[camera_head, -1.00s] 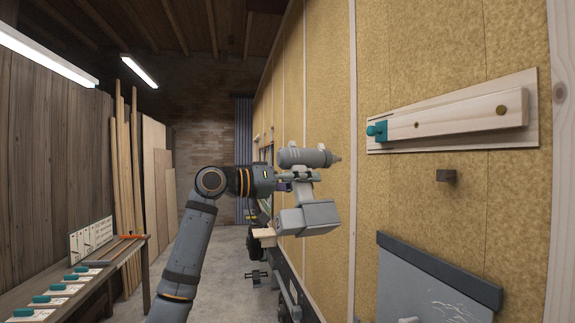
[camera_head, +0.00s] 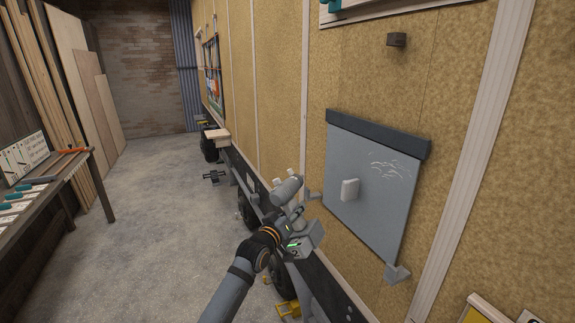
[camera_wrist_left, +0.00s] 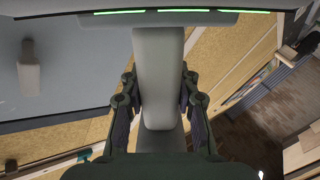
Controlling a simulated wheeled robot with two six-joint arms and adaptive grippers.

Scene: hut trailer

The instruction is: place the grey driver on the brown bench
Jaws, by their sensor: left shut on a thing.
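My left gripper (camera_head: 291,217) is shut on the grey driver (camera_head: 287,191), low beside the trailer's side wall. The driver's body points up and right, and its block-like battery end is below the gripper. In the left wrist view the driver's grip (camera_wrist_left: 158,75) runs between the two dark fingers of the left gripper (camera_wrist_left: 160,112). The brown bench (camera_head: 62,188) is at the far left, well away from the driver, and its left part is cut off by the picture edge. My right gripper is not in view.
A grey hatch panel (camera_head: 375,205) with a pale handle (camera_head: 349,190) is on the yellow wall, right of my gripper. A white card board (camera_head: 24,158) and an orange-handled tool (camera_head: 72,151) are on the bench.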

